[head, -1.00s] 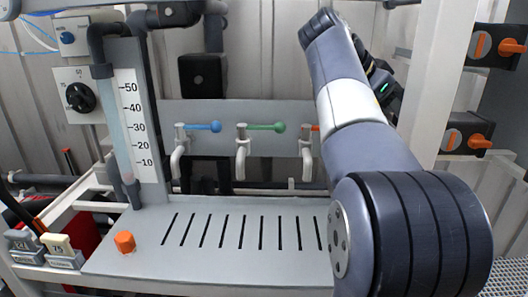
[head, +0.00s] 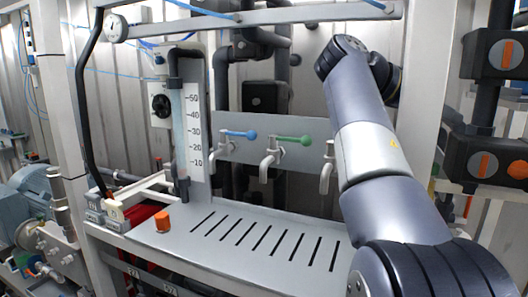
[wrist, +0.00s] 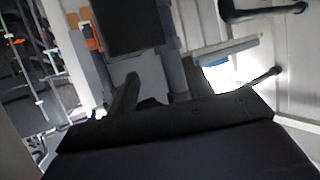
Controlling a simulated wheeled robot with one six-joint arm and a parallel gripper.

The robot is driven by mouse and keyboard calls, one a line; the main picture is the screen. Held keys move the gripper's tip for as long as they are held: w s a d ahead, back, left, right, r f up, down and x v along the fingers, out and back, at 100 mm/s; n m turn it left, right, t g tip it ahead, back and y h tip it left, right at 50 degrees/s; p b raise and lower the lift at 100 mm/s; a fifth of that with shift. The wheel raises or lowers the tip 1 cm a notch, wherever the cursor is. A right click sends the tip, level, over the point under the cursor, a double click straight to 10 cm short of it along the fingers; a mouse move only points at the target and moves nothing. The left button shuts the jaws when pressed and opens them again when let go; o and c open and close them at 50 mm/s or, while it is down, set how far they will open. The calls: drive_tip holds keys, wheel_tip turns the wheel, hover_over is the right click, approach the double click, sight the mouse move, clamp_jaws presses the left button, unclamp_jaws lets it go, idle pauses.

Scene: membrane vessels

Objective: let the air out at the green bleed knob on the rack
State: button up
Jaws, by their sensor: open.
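A green-handled tap (head: 293,139) is on the grey back panel of the rack, between a blue-handled tap (head: 239,134) and a tap (head: 327,167) whose handle is hidden by my arm. Its green lever points right and its spout hangs down.
A slotted grey shelf (head: 225,262) lies below the taps, with an orange knob (head: 162,221) at its left. A scaled tube (head: 180,130) stands left of the taps. Orange-handled switches (head: 505,55) are at the right. A white beam (head: 285,15) crosses above.

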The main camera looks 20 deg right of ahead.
wheel_tip(320, 180, down, 10)
drive_tip(key=shift+w+a+r+b, duration=0.1)
drive_tip(key=shift+r+b, duration=0.15)
drive_tip(key=shift+b, duration=0.35)
drive_tip(key=shift+r+m+g+p, duration=0.15)
drive_tip(key=shift+m+g+p, duration=0.15)
drive_tip(key=shift+p, duration=0.45)
drive_tip(key=m+g+p, duration=0.1)
drive_tip(key=p, duration=0.1)
drive_tip(key=m+g+y+p, duration=0.1)
drive_tip(key=m+g+p, duration=0.1)
drive_tip(key=shift+w, duration=0.25)
drive_tip(key=p, duration=0.1)
approach(435, 163)
drive_tip(key=w, duration=0.1)
drive_tip(key=p, duration=0.1)
drive_tip(key=a+p, duration=0.1)
drive_tip(key=w+a+p, duration=0.1)
drive_tip(key=shift+a+r+g+y+p, duration=0.1)
drive_tip(key=shift+r+g+y+p, duration=0.2)
drive_tip(key=shift+r+g+p, duration=0.1)
